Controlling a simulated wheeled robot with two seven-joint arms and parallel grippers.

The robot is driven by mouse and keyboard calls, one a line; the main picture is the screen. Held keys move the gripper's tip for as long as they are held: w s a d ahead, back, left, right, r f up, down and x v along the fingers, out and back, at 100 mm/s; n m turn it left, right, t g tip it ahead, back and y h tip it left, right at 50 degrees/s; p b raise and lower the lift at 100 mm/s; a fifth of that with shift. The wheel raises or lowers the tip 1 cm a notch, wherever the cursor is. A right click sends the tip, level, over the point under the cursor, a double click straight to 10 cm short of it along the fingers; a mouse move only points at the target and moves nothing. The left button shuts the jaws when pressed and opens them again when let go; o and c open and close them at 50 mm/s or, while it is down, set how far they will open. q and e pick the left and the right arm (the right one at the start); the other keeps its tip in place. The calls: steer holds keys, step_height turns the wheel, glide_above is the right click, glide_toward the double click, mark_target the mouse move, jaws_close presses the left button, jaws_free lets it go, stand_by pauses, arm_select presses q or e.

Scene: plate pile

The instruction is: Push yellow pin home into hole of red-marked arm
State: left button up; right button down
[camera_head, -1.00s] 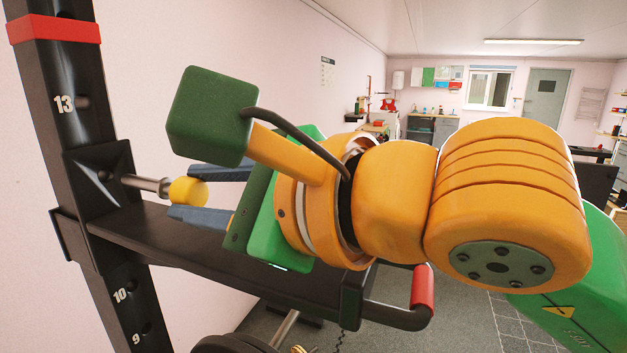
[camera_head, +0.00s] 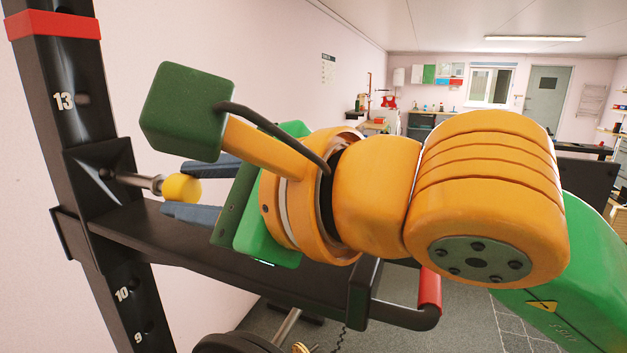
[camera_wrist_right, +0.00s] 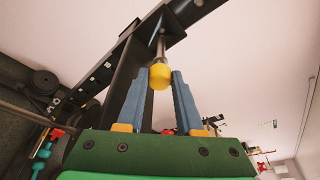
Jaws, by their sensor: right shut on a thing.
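The yellow pin (camera_head: 181,188) has a round yellow knob on a bare metal shaft that runs left into the black bracket on the upright. A length of shaft shows between knob and bracket. The red-marked arm (camera_head: 150,232) is black with a red grip (camera_head: 429,289) at its near end; its hole is hidden. My right gripper (camera_head: 178,187) has its blue fingers shut on the knob, one on each side. In the right wrist view the yellow knob (camera_wrist_right: 160,77) sits between the fingertips. My left gripper is not in view.
The black upright (camera_head: 75,150) carries white numbers and a red band (camera_head: 53,24) near its top. My right arm fills the middle and right of the head view, above the red-marked arm. A dark weight plate (camera_head: 235,344) shows at the bottom.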

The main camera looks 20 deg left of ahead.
mark_target(169, 182)
steer(key=shift+a, duration=0.15)
stand_by(0.3)
steer(key=shift+w+a+p, duration=0.1)
steer(key=shift+a+p, duration=0.4)
steer(key=shift+a, duration=1.4)
